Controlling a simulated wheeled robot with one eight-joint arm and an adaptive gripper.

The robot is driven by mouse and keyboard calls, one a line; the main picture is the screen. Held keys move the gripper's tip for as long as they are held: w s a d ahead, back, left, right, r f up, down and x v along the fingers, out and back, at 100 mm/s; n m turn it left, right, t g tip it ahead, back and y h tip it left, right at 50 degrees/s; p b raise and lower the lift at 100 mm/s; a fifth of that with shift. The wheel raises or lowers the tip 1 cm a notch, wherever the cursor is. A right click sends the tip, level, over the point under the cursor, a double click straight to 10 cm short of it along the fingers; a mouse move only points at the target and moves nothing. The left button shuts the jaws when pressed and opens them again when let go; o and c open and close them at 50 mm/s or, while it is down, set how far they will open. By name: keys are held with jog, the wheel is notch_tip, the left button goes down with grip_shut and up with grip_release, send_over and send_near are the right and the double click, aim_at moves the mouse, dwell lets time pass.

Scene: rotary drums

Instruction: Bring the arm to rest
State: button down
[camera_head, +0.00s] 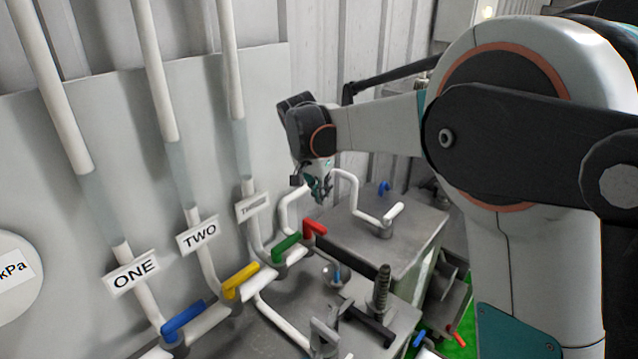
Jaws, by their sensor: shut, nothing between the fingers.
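My arm reaches in from the right side of the head view and bends toward the middle. My gripper (319,190) hangs at its end, pointing down, small and dark with teal parts. It is shut with nothing in it. It appears above the far end of the row of valves, near the red handle (314,228) and a white bent pipe (346,180). I cannot tell its exact height or whether it touches anything.
Pipes labelled ONE (135,274), TWO (199,236) and a third run down the wall panel. Blue (184,318), yellow (240,281) and green (287,249) handles stand below. A grey cabinet (345,236) stands behind; a ribbed post (381,290) rises in front.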

jog(key=s+d+r+n+h+b, duration=0.15)
jog(key=s+d+b, duration=0.45)
jog(key=s+d, duration=0.85)
jog(key=s+f+n+t+y+b, duration=0.1)
jog(key=s+f+n+t+y, duration=0.1)
jog(key=s, duration=0.8)
jog(key=s+f+n+t+y+b, duration=0.2)
jog(key=s+f+n, duration=0.2)
jog(key=s+f, duration=0.3)
jog(key=s, duration=0.3)
jog(key=shift+f, duration=0.25)
